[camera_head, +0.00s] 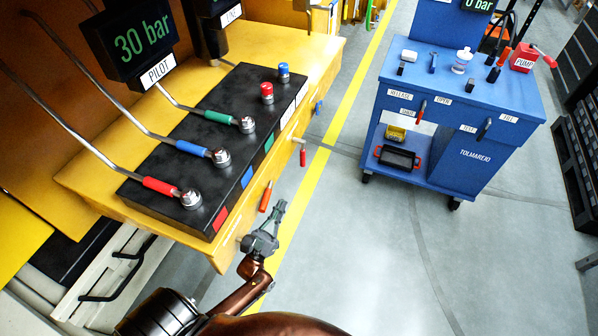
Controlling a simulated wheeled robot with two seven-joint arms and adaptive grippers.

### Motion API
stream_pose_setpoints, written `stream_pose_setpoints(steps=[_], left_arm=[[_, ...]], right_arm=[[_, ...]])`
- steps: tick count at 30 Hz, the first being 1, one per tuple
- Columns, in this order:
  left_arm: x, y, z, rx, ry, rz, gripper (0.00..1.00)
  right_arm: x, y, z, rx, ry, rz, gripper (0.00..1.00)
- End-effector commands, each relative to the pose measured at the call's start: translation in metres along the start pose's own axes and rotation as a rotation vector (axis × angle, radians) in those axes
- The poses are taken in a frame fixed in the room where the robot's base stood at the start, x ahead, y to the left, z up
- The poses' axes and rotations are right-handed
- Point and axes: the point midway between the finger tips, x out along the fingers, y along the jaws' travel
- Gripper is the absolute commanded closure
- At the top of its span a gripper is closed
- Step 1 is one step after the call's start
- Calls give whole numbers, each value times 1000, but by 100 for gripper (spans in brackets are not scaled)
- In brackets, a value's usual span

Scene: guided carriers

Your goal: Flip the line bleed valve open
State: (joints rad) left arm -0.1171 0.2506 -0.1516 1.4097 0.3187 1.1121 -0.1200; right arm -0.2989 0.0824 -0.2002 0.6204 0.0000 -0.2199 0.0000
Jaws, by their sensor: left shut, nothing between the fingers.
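My left gripper (281,206) is shut and empty, just right of and below the yellow machine's front edge. An orange lever handle (265,197) on the machine's front face is close to its fingertips, with a small gap showing. A red lever handle (302,156) hangs farther along the same face, and a small blue handle (319,107) is beyond it. No readable label names which of these is the line bleed valve. My right gripper is not in view.
The yellow machine (310,60) carries a black block (170,170) with red, blue and green hose fittings. A display (140,40) reads 30 bar above a PILOT label. A blue cart (480,110) stands at right. Grey floor lies clear between.

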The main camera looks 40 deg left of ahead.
Motion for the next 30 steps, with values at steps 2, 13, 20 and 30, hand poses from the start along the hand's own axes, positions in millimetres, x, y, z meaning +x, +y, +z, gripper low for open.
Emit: stream_pose_setpoints(steps=[2, 13, 20, 30], left_arm=[[8, -3, -17, -5, 70, -10, 100], [12, -4, -27, -6, 102, -15, 100], [32, -4, -29, -7, 105, -13, 100], [101, -5, -36, -7, 104, -13, 100]], right_arm=[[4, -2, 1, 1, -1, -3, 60], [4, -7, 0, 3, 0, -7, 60], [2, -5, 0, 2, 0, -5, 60], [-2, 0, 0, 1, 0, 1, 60]])
